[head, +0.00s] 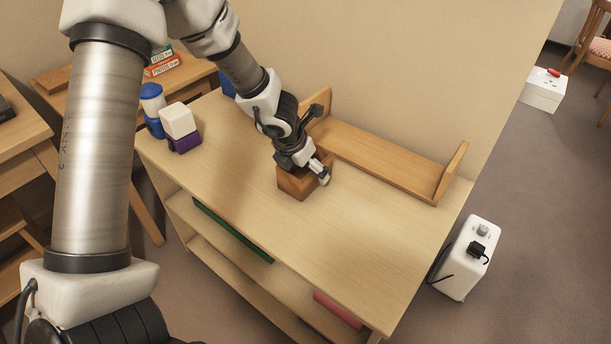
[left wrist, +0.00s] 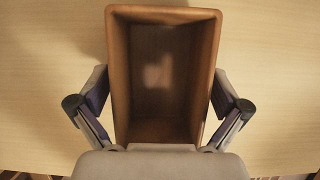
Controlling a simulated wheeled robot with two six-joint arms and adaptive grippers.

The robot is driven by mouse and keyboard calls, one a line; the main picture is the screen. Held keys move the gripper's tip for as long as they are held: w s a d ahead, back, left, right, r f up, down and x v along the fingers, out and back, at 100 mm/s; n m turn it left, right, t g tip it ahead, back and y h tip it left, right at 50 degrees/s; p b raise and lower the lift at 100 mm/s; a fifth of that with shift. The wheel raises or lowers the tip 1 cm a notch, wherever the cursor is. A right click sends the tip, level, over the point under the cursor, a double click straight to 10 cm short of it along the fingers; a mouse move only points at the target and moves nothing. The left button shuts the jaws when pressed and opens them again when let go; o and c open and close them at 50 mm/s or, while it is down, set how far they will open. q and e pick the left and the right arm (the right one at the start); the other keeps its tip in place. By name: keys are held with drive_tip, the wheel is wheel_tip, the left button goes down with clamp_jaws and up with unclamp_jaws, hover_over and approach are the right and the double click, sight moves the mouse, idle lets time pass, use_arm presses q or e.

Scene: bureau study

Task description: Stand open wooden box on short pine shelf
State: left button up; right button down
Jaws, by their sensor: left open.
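The open wooden box (head: 296,187) stands on the top of a pale wooden bookcase. In the left wrist view the box (left wrist: 119,75) shows its open top and an empty inside. My left gripper (head: 317,170) is over it, with its fingers apart on either side of the box; in the left wrist view the gripper (left wrist: 160,95) looks straight down into it. I cannot tell whether the fingers touch its walls. The short pine shelf (head: 385,155), a board with upright ends, lies along the back of the bookcase top and looks bare. My right gripper is not in view.
The wall rises behind the shelf. A white device (head: 466,258) stands on the floor at right.

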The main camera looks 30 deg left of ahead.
use_arm(q)
drive_tip(key=shift+r, duration=0.1)
drive_tip(key=shift+f, duration=0.3)
idle(0.4)
drive_tip(key=shift+s, duration=0.1)
drive_tip(key=c, duration=1.3)
drive_tip(key=shift+o, duration=0.2)
drive_tip(key=shift+r+p, duration=0.3)
drive_tip(key=shift+r, duration=0.2)
wheel_tip(320, 180, up, 3)
drive_tip(key=p, duration=0.3)
drive_tip(key=shift+r, duration=0.2)
drive_tip(key=b, duration=0.5)
hover_over(314, 202)
drive_tip(key=shift+f, duration=0.15)
drive_tip(key=s+d, duration=0.1)
drive_tip(key=d, duration=0.1)
drive_tip(key=s+d+r, duration=0.1)
drive_tip(key=s+d, duration=0.3)
drive_tip(key=shift+s+d+r, duration=0.1)
drive_tip(key=shift+s+r, duration=0.1)
drive_tip(key=shift+r, duration=0.05)
drive_tip(key=shift+s+d, duration=0.3)
